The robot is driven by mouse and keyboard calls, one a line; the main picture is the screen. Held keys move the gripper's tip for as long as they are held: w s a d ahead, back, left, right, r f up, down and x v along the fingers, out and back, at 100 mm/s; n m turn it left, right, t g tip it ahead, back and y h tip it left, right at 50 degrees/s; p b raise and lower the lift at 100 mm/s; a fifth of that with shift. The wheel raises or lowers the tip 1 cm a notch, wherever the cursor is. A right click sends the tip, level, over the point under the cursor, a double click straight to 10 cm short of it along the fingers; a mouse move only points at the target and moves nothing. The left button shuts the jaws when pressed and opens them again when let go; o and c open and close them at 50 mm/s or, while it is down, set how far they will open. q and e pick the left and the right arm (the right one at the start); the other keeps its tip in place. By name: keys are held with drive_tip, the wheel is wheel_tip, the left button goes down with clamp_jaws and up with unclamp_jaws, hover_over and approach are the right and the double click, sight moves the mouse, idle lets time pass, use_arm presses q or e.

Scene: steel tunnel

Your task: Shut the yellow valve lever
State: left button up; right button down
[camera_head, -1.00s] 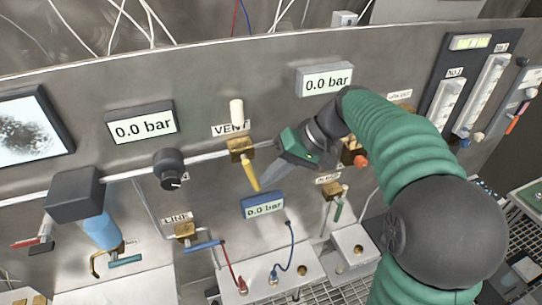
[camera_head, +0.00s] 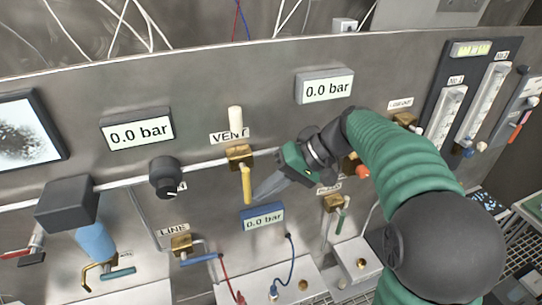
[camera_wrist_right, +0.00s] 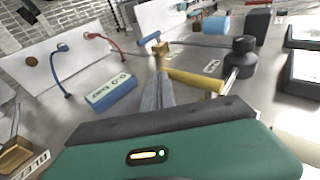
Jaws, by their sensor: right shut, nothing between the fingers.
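The yellow valve lever (camera_head: 246,185) hangs nearly straight down from a brass valve body (camera_head: 239,155) under the VENT label (camera_head: 229,136). My right gripper (camera_head: 257,197) is shut and empty. Its fingertips are just right of the lever's lower part, touching it or very close; I cannot tell which. The wrist view shows the yellow lever (camera_wrist_right: 196,81) beside the shut fingers (camera_wrist_right: 157,92). My left gripper is not in view.
A small blue gauge (camera_head: 263,217) sits just below the fingertips. A black knob (camera_head: 166,178) is to the left. A LINE valve with a blue handle (camera_head: 201,258) is lower left. A green-handled valve (camera_head: 341,220) is below my right forearm.

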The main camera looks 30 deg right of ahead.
drive_tip(key=v, duration=1.7)
drive_tip(key=shift+w, duration=0.1)
